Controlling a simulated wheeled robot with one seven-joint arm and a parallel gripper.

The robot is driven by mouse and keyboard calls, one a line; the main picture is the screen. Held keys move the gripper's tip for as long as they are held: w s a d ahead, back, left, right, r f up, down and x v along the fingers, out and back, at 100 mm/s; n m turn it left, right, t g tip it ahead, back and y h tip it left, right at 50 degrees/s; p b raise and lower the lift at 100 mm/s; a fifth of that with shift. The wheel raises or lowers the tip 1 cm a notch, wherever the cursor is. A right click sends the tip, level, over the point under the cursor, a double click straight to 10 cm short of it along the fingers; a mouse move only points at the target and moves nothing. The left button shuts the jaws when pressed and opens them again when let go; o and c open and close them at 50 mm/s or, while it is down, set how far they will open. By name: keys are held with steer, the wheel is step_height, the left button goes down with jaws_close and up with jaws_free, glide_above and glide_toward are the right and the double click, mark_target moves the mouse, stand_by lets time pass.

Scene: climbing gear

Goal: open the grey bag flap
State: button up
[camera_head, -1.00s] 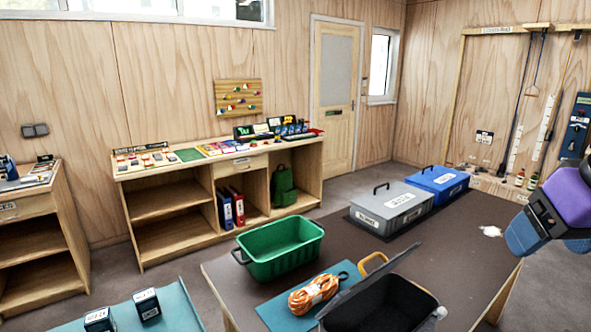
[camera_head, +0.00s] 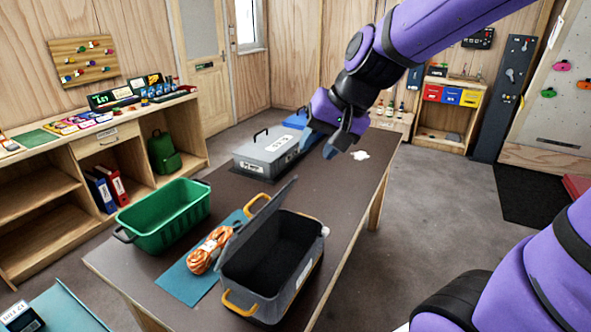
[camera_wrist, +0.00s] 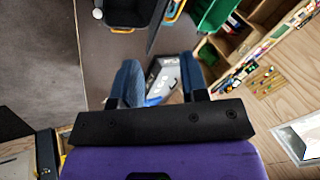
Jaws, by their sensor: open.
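The grey bag (camera_head: 290,288) is a dark, box-shaped bag with yellow handles at the near end of the brown table. Its flap (camera_head: 262,213) stands raised along the left side, tilted, and the dark inside shows. In the wrist view the bag (camera_wrist: 122,19) is cut off at the top edge, with the flap (camera_wrist: 155,22) seen nearly edge-on. My gripper (camera_head: 320,146) is open and empty, in the air beyond the bag, up and right of it in the head view. In the wrist view its blue fingers (camera_wrist: 158,84) are apart, with nothing between them.
An orange rope coil (camera_head: 207,250) lies on a blue mat (camera_head: 186,286) left of the bag. A green crate (camera_head: 165,217) stands beside it. The table's middle (camera_head: 325,190) is mostly clear.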

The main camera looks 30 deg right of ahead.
steer(key=w+f+m, duration=0.3)
steer(key=w+f, duration=0.2)
steer(key=w, duration=0.1)
steer(key=m, duration=0.3)
glide_toward(279, 199)
steer(key=shift+w+d+x, duration=0.1)
steer(key=shift+w+x, duration=0.05)
steer(key=shift+x, duration=1.55)
steer(key=shift+w+d+x, duration=0.1)
steer(key=shift+w+x, duration=0.05)
steer(key=shift+x, duration=1.5)
steer(key=shift+w+d+x, duration=0.1)
steer(key=shift+w+x, duration=0.05)
steer(key=shift+x, duration=1.55)
steer(key=shift+r, duration=0.1)
jaws_close()
